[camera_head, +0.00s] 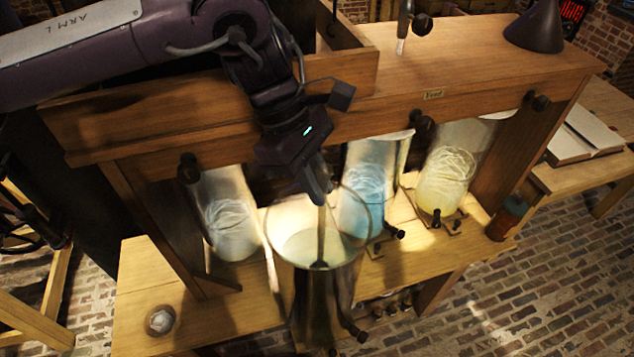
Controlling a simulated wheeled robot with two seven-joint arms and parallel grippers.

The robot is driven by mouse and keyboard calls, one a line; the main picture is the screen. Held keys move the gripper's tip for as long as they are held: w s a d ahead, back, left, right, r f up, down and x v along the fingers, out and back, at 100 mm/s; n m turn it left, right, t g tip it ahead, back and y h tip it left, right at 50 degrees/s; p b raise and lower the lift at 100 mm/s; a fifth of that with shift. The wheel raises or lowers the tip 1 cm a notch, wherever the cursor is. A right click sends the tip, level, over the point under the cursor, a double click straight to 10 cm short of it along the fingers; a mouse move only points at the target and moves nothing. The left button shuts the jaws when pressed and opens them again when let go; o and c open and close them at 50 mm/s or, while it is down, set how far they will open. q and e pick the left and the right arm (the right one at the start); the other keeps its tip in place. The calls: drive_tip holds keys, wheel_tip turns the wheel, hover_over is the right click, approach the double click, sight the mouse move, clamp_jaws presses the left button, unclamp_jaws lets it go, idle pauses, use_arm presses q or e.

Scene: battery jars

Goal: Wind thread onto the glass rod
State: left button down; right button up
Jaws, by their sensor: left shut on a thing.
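My left gripper (318,190) comes down from the upper left over the open mouth of a large clear glass jar (318,262) at the front. It is shut on a thin upright rod (321,235), whose lower part hangs within the jar's outline. I cannot tell for certain whether this is the glass rod. Another short pale glass piece (400,46) stands out below a dark fitting on top of the wooden frame. A small reddish-brown cylinder (507,218), possibly a spool, stands at the bench's right end. I cannot make out any loose thread. My right gripper is out of view.
A wooden frame (190,105) spans the bench. Under it stand jars with whitish (231,230), blue (362,205) and yellowish (445,182) contents. A dark cone (535,28) sits on top at right. An open book (585,135) lies on a side table. The bench's front left is mostly clear.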

use_arm(q)
wheel_tip(320, 180, up, 5)
drive_tip(key=p, duration=0.3)
drive_tip(key=shift+r, duration=0.2)
wheel_tip(320, 180, up, 11)
wheel_tip(320, 180, up, 8)
hover_over(319, 164)
drive_tip(key=shift+w+a+r, duration=0.1)
idle(0.9)
